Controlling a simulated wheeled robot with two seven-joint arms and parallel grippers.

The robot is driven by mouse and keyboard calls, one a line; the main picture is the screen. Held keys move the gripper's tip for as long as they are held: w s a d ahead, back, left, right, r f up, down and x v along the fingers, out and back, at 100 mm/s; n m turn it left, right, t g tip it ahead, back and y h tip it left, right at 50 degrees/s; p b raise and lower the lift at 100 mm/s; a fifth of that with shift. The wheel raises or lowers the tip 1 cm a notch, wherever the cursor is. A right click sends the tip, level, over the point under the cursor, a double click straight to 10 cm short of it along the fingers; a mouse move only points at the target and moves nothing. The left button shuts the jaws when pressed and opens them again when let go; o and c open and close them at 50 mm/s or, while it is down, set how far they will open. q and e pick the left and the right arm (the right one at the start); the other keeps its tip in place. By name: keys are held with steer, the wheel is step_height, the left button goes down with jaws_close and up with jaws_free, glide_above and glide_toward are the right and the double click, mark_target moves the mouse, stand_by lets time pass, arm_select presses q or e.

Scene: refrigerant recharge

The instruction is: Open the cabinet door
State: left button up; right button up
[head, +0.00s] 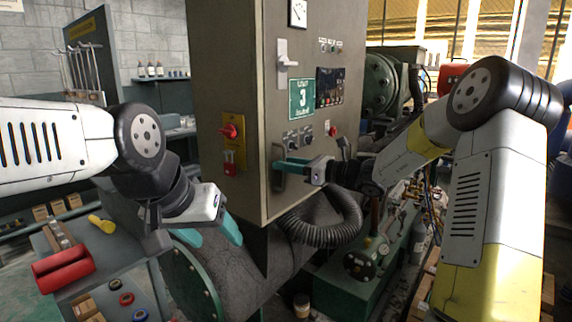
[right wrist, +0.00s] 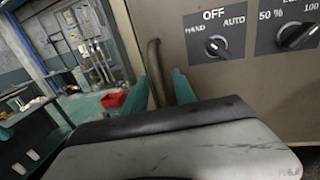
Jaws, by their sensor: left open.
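The grey-beige cabinet (head: 228,62) stands upright in the middle of the head view, and its front door (head: 300,115) looks closed. A dark vertical door handle (head: 278,180) sits low on the door's left side; it also shows in the right wrist view (right wrist: 155,65). My right gripper (head: 282,167) is at this handle, with one teal finger on each side of the bar, and looks shut on it. Part of the handle is hidden by the fingers. My left gripper (head: 212,236) is open and empty, low and left of the cabinet, pointing down.
A red rotary switch (head: 231,131) is on the cabinet's left side. A black corrugated hose (head: 325,232) hangs below the door. Machinery crowds the right side.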

steer(key=shift+w+a, duration=0.15)
steer(key=shift+a, duration=0.15)
jaws_close()
stand_by(1.3)
